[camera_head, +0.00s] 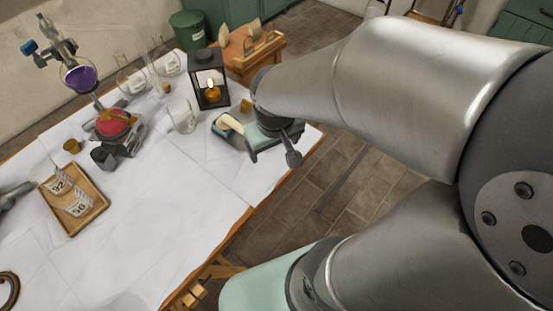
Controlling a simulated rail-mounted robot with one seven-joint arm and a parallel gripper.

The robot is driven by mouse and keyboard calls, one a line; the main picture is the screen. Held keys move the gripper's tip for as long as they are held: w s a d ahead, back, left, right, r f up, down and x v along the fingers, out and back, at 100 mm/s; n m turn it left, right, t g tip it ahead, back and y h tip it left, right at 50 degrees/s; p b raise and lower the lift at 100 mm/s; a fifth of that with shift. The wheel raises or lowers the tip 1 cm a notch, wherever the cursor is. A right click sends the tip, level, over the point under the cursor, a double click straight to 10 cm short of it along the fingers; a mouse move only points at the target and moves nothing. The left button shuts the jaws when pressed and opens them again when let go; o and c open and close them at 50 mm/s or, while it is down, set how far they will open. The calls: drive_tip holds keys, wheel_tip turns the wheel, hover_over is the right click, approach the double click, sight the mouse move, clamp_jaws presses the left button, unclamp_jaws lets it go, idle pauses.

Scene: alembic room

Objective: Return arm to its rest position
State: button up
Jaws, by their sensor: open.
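My arm reaches in from the right, large and close to the camera. Its grey links narrow toward the back right edge of the white-covered table (150,215). My gripper (258,143), with pale green and dark parts, is small and partly hidden by my wrist. It is over or beside that table edge and is open, with nothing visibly held. Its exact height above the table cannot be told.
Near my gripper are a black lantern (195,79) with a lit flame, a clear beaker (182,117) and a wooden stand (236,63). A purple flask (80,77), red vessel (112,124) and wooden tray (99,209) stand left. Open tiled floor (320,195) lies right.

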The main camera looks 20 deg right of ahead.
drive_tip(key=s+a+r+g+y, duration=0.1)
drive_tip(key=s+g, duration=0.1)
drive_tip(key=s, duration=0.5)
drive_tip(key=shift+a+r+m, duration=0.25)
drive_tip(key=shift+a+m, duration=0.05)
drive_tip(key=shift+a, duration=0.1)
drive_tip(key=shift+s, duration=0.1)
